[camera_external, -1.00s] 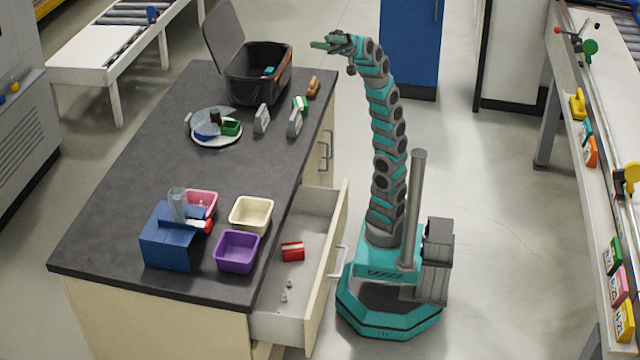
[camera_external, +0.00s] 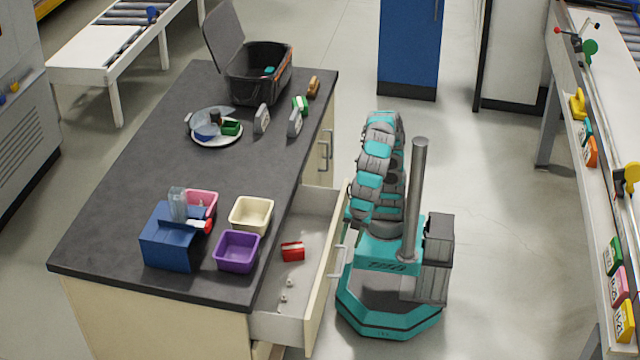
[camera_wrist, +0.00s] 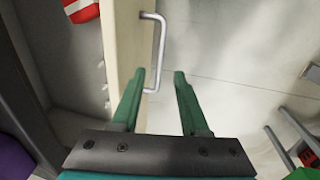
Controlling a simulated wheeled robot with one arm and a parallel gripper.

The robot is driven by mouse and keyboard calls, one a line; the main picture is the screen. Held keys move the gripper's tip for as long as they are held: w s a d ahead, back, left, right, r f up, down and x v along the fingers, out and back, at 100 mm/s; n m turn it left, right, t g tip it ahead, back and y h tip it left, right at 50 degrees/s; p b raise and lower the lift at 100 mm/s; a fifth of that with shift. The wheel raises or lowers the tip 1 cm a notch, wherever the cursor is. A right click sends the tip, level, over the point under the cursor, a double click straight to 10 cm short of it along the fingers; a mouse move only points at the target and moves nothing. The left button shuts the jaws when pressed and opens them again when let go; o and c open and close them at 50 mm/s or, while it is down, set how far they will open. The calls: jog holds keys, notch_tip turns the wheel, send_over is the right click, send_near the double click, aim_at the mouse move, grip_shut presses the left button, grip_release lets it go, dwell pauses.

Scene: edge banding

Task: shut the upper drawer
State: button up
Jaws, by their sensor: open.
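The upper drawer (camera_external: 317,285) of the dark-topped cabinet stands pulled out, its front panel away from the cabinet. Its silver handle (camera_external: 338,262) is on the outer face. In the wrist view the drawer front (camera_wrist: 128,40) runs top to bottom, with the handle (camera_wrist: 162,45) right of it. My gripper (camera_wrist: 159,76) is open and empty. The lower end of the handle shows between its fingertips; I cannot tell whether they touch it. In the external view my arm bends down beside the drawer front, and the gripper is hidden or too small to make out.
Inside the drawer lie a red box (camera_external: 292,251) and several small pieces. A purple bin (camera_external: 237,252), a cream bin (camera_external: 251,214) and a blue box (camera_external: 172,243) stand on the countertop (camera_external: 120,210) near the drawer. The floor right of my base is clear.

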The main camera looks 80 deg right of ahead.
aim_at(344, 260)
jog(key=f+b, duration=0.2)
jog(key=f, duration=0.1)
jog(key=w+f+b, duration=0.1)
jog(key=f+b, duration=0.1)
jog(key=f, duration=0.2)
jog(key=shift+w+f, duration=0.1)
jog(key=shift+w, duration=0.1)
jog(key=shift+a, duration=0.1)
grip_shut()
dwell(1.1)
